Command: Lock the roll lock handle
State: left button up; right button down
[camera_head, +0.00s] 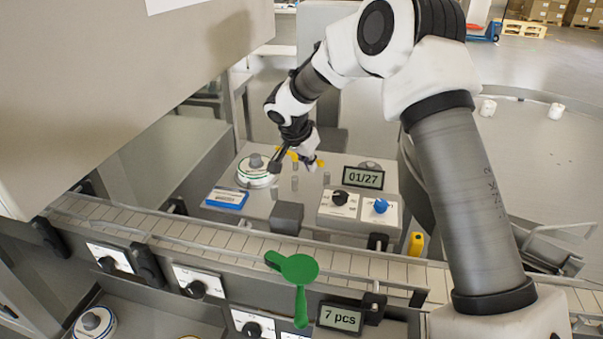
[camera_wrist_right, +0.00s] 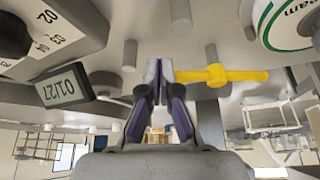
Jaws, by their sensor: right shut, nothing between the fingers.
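A yellow handle (camera_wrist_right: 238,75) shows in the wrist view just right of my right fingertips, a bar with a round hub. In the head view the yellow handle (camera_head: 281,152) is partly hidden by my right wrist. My right gripper (camera_head: 275,166) reaches down over the grey machine panel. Its fingers (camera_wrist_right: 160,70) are shut with nothing between them. The tips are at the near end of the yellow bar; I cannot tell if they touch. My left gripper is not in view.
Around the gripper stand a cream-labelled round dispenser (camera_head: 254,172), grey pegs (camera_head: 295,183), a 01/27 display (camera_head: 363,177), a black knob (camera_head: 340,198) and a blue knob (camera_head: 381,206). A conveyor (camera_head: 200,236) runs in front, with a green handle (camera_head: 299,268).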

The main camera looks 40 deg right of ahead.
jog(key=d+n+t+b, duration=0.1)
jog(key=d+n, duration=0.1)
jog(key=shift+f+n+y, duration=0.1)
jog(key=shift+n+y, duration=0.2)
jog(key=shift+n, duration=0.1)
jog(key=shift+d+n+t, duration=0.4)
jog(key=shift+d+n, duration=0.2)
jog(key=shift+n, duration=0.3)
jog(key=n, duration=0.1)
jog(key=w+d+n+y, duration=0.1)
jog(key=d+n+t+p, duration=0.1)
jog(key=n, duration=0.1)
jog(key=shift+w+d+r+y, duration=0.15)
jog(key=shift+d+r+y, duration=0.1)
jog(key=shift+y, duration=0.15)
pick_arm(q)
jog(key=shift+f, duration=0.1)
pick_arm(e)
jog(key=shift+w+d+f, duration=0.1)
jog(key=shift+w+d, duration=0.2)
